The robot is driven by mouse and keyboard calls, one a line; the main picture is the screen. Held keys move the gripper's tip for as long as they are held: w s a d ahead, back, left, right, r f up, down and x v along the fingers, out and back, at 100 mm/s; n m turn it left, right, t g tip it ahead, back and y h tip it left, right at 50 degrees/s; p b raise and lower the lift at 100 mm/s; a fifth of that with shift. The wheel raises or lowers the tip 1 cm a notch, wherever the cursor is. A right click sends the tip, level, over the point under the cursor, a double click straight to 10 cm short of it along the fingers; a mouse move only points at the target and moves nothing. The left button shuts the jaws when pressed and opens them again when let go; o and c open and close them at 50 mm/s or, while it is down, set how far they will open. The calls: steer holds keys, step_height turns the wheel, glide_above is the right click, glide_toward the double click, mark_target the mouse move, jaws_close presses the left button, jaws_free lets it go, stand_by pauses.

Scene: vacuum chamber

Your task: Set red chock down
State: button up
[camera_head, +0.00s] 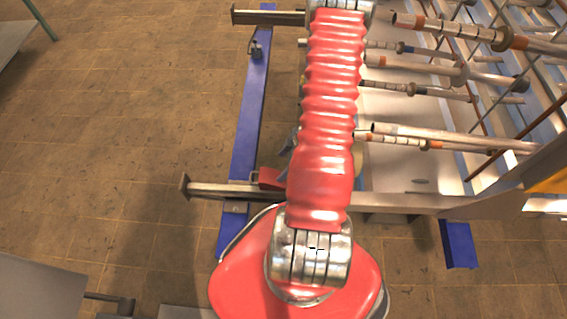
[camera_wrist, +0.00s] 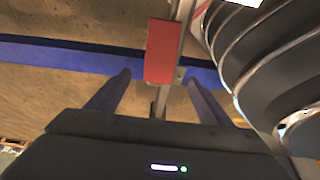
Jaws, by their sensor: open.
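The red chock (camera_wrist: 160,52) is a flat-looking red block in the wrist view, just beyond my gripper (camera_wrist: 157,78). It lies against a metal beam (camera_wrist: 184,12) and overlaps the blue rail (camera_wrist: 60,55) in the picture. The two fingers are spread apart, and the chock shows ahead of the gap between them. I cannot tell whether either finger touches it. In the head view a small red piece, likely the chock (camera_head: 270,178), shows by the metal crossbar (camera_head: 220,190), partly hidden by my red arm. My gripper is mostly hidden behind the arm there.
A metal rack with several horizontal tubes (camera_head: 430,65) stands right of my arm. Curved metal ribs (camera_wrist: 270,55) are close on the right of the wrist view. A blue floor rail (camera_head: 250,110) runs left of the arm. Tiled floor (camera_head: 120,100) at left is open.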

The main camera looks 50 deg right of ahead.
stand_by(0.6)
steer(key=w+d+r+m+h, duration=0.1)
steer(key=w+d+r+h, duration=0.1)
steer(key=w+r, duration=0.35)
steer(key=w+d+r+m+h, duration=0.1)
steer(key=w+d+r+h, duration=0.1)
steer(key=r, duration=0.6)
steer(key=w+d+r+m+h, duration=0.1)
steer(key=w+r+h, duration=0.2)
steer(key=r, duration=0.4)
steer(key=a+r+m+t, duration=0.1)
steer(key=a+r, duration=0.3)
steer(key=r, duration=0.3)
steer(key=a+r+m, duration=0.2)
steer(key=a+r, duration=0.2)
steer(key=r, duration=0.4)
steer(key=s+a+r+y, duration=0.1)
steer(key=s+a+r, duration=0.2)
steer(key=a, duration=0.4)
steer(key=s+a+r+m+y, duration=0.1)
steer(key=s+a+r, duration=0.3)
steer(key=a, duration=0.4)
steer(key=s+a+r+t+y, duration=0.1)
steer(key=s+a+r+y, duration=0.1)
steer(key=a, duration=0.6)
steer(key=shift+s+r+m, duration=0.3)
steer(key=shift+s+r, duration=0.6)
steer(key=shift+s, duration=0.05)
